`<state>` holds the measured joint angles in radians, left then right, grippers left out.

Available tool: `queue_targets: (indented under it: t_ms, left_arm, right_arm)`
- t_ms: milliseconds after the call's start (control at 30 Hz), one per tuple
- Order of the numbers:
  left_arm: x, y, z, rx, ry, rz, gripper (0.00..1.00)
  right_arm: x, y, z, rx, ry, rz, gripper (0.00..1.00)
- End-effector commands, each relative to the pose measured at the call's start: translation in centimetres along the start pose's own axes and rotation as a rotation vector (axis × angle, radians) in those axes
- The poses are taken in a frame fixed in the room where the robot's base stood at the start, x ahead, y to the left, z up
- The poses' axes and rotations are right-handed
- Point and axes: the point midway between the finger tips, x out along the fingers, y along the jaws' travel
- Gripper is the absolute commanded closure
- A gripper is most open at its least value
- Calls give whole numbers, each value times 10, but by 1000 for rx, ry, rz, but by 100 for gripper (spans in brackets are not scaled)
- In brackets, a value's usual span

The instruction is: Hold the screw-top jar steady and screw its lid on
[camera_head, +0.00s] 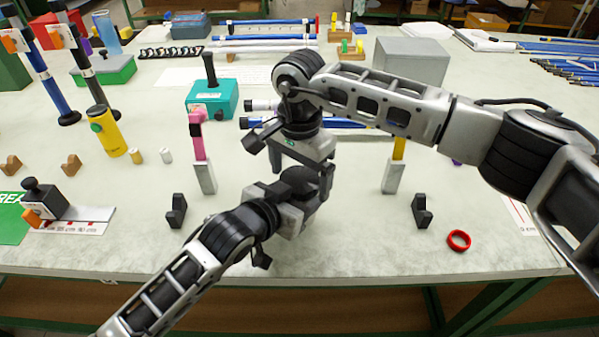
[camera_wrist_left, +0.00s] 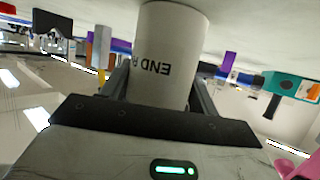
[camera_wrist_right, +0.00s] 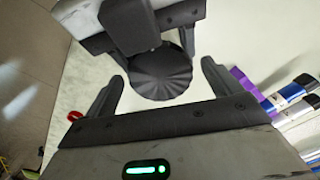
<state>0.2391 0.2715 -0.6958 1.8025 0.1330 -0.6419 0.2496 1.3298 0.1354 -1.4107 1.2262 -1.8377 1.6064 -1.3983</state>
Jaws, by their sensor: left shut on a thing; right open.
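The pale screw-top jar (camera_wrist_left: 172,60) with "END" lettering stands between the fingers of my left gripper (camera_wrist_left: 160,85) in the left wrist view. That gripper (camera_head: 300,208) is shut on it, and in the head view it hides most of the jar. The dark ribbed lid (camera_wrist_right: 158,76) shows from above in the right wrist view, at the jar's place, and also in the head view (camera_head: 299,178). My right gripper (camera_wrist_right: 163,72) is open above it, one finger to each side with gaps. Whether the lid's thread is engaged cannot be told.
A red ring (camera_head: 459,240) lies at the front right. Black V-blocks (camera_head: 176,211) and (camera_head: 422,211) stand left and right of the grippers. A pink-topped post (camera_head: 199,150) is close on the left; a teal box (camera_head: 212,98) stands behind. The table front is mostly clear.

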Motion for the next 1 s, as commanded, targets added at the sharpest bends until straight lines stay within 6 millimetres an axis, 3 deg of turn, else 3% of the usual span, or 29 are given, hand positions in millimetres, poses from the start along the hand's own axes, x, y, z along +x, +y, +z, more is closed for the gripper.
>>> queue_targets:
  t_ms: [167,433,733,1000]
  left_arm:
    - [0,0,0,1,0,0,100]
    - [0,0,0,1,0,0,100]
    - [0,0,0,1,0,0,100]
    - [0,0,0,1,0,0,100]
  right_arm:
    - [-10,0,-1,-1,2,-2,9]
    - [-43,0,0,0,1,-2,9]
    - [-46,0,0,-4,1,0,12]
    - [-76,-1,0,-244,2,-2,12]
